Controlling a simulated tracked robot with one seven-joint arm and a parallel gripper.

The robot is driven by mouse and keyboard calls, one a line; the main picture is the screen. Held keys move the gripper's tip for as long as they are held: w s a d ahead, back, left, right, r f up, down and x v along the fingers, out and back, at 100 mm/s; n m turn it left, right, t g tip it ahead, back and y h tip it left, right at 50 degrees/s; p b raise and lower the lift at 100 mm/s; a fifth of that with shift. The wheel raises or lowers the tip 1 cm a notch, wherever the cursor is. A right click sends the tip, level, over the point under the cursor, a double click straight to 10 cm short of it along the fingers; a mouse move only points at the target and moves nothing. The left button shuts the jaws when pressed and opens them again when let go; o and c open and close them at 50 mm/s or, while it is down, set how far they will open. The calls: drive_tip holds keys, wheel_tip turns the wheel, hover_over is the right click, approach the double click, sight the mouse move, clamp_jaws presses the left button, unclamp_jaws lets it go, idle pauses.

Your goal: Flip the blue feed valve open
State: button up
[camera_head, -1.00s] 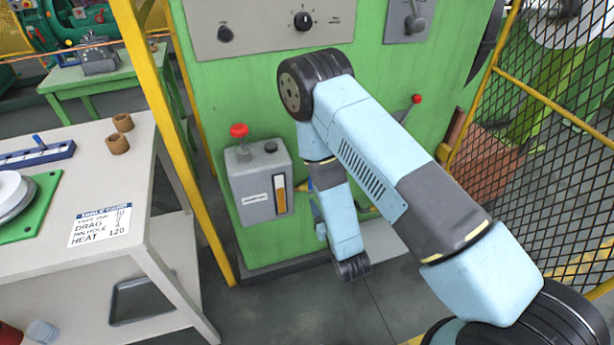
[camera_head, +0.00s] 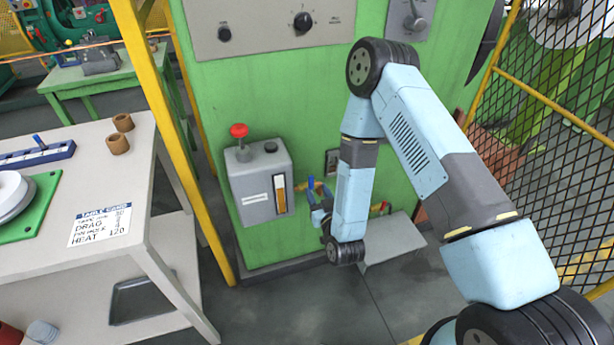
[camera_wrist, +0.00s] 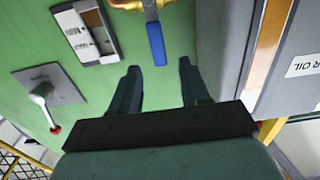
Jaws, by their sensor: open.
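The blue feed valve handle (camera_head: 311,183) sits on a yellow brass pipe beside the grey oil box on the green machine face. In the wrist view the blue handle (camera_wrist: 156,43) hangs from the brass fitting (camera_wrist: 145,5), with its free end just beyond the gap between my fingertips. My gripper (camera_wrist: 160,73) is open and empty, with one dark finger on each side of the handle's line. No contact with the handle shows. In the head view my gripper (camera_head: 318,200) is just below the valve, partly hidden by my wrist.
The grey oil box (camera_head: 258,180) with a red knob (camera_head: 239,131) stands close left of the valve. A switch plate (camera_wrist: 88,31) and a grey plate with a red-tipped lever (camera_wrist: 46,98) are on the green face. A yellow post (camera_head: 180,130) and white table (camera_head: 130,200) stand left.

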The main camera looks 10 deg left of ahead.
sight(311, 181)
drive_tip(key=x, duration=0.8)
drive_tip(key=shift+w, duration=0.1)
clamp_jaws()
idle(0.4)
